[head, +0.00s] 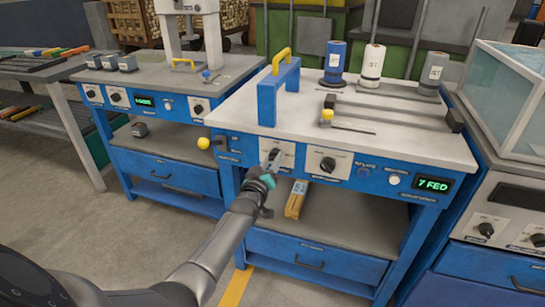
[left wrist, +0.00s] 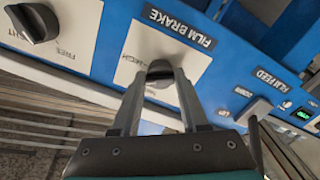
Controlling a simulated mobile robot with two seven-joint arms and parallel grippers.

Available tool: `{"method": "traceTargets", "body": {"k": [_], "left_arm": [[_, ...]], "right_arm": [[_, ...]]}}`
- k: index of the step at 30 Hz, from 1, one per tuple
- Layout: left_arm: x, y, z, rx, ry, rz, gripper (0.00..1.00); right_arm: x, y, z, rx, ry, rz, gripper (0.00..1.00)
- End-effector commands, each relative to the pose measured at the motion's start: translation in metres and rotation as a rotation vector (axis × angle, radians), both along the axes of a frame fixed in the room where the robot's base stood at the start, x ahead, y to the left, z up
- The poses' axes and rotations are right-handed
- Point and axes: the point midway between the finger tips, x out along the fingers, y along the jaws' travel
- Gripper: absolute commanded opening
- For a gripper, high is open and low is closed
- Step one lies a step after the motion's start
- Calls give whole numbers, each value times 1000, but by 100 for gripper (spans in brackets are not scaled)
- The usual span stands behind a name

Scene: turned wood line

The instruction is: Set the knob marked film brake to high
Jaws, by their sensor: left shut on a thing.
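The film brake knob (left wrist: 160,74) is a dark round knob on a pale plate (left wrist: 140,45), beside a label (left wrist: 180,27) reading FILM BRAKE. In the head view its plate (head: 287,150) is on the blue front of the right-hand bench. My left gripper (head: 273,158) is at this plate, with the arm reaching up from below. In the left wrist view the two fingers (left wrist: 160,90) are shut on the knob, one on each side. The fingers hide part of the knob, so I cannot tell its setting. My right gripper is not in view.
A second knob (head: 327,164) sits right of the film brake plate. A film feed switch (left wrist: 256,108) is on the other side. A green display (head: 433,185) reads 7 FED. A yellow-handled blue frame (head: 279,92) and several spools stand on the benchtop (head: 400,130).

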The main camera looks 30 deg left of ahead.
Motion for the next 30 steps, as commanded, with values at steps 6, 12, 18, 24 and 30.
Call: {"method": "traceTargets", "body": {"k": [6,12,18,24,30], "left_arm": [[1,0,4,193,42,0,0],[1,0,4,341,76,2,0],[1,0,3,448,103,2,0],[1,0,3,509,116,1,0],[1,0,3,531,120,3,0]], "right_arm": [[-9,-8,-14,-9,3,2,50],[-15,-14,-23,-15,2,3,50],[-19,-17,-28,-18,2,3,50],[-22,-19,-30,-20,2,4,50],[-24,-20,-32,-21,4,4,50]]}}
